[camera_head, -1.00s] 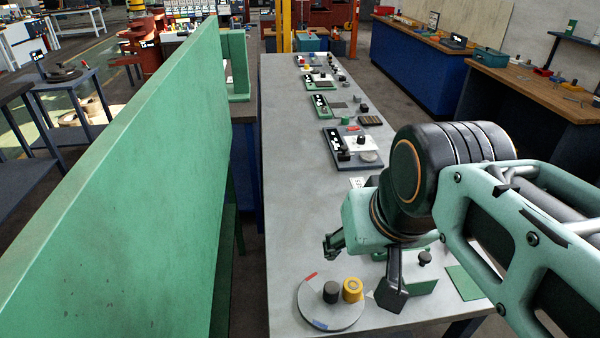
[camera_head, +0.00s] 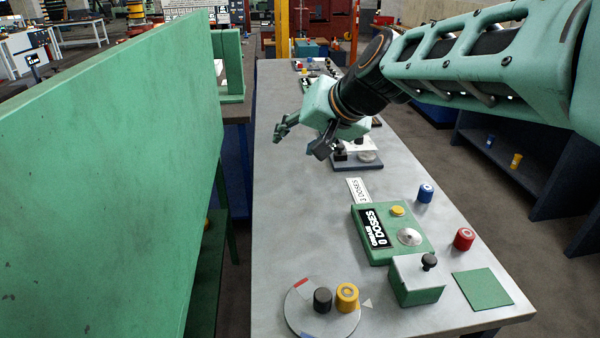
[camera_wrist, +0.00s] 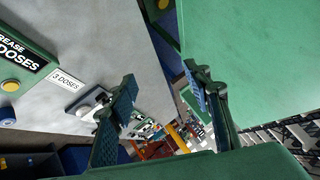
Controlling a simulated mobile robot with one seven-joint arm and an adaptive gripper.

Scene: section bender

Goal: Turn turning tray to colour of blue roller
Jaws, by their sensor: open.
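The turning tray (camera_head: 318,325) is a grey disc at the near left of the bench, with a red mark and a blue mark on its rim. A black knob (camera_head: 322,299) and a yellow roller (camera_head: 347,297) stand on it. A small pale pointer (camera_head: 367,303) lies at its right, beside the yellow roller. A blue roller (camera_head: 425,193) stands upright on the bench right of the green dose box, and a red roller (camera_head: 464,239) stands nearer. My gripper (camera_head: 297,142) is open and empty, above the bench well beyond the tray. Its fingers (camera_wrist: 163,105) are spread in the wrist view.
The green dose box (camera_head: 378,257) reads "0 DOSES"; a "3 DOSES" card (camera_head: 357,190) lies behind it. A green block with a black knob (camera_head: 418,285) and a green square (camera_head: 483,290) are near. A tall green panel (camera_head: 110,190) stands left.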

